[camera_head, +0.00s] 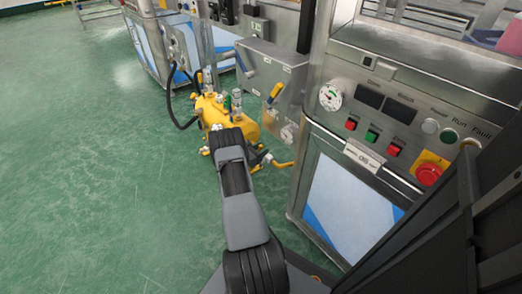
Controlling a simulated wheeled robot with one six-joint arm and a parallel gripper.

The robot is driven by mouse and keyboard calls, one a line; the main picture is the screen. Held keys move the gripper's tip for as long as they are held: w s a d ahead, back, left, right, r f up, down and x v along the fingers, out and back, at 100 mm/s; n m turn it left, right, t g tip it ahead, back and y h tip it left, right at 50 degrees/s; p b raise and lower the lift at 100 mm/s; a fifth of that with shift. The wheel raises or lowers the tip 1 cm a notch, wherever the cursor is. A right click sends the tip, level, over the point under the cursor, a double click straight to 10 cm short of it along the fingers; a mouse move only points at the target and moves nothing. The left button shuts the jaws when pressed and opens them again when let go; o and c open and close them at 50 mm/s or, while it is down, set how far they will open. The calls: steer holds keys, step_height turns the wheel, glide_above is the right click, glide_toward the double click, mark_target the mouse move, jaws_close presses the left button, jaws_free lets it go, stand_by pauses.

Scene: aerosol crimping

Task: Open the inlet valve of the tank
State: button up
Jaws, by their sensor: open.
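The yellow tank (244,122) lies low on the floor beside the steel machine. Fittings stand on top of it, one with a green part (227,102). A valve with a yellow lever (276,92) is on the machine side above the tank's right end. Another yellow lever (282,164) sticks out to the right, low beside small dark and metal parts. I cannot tell which valve is the inlet. My dark arm reaches up from the bottom and covers the tank's lower front. My gripper cannot be made out; it seems hidden behind the arm.
A steel control panel (398,100) with a gauge (330,97), buttons and a red emergency stop (428,174) stands close on the right. A black hose (171,100) loops left of the tank. A steel box (272,70) is above it. Green floor (90,190) is clear on the left.

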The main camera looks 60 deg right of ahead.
jaws_close()
stand_by(0.4)
steer(key=shift+w, duration=0.1)
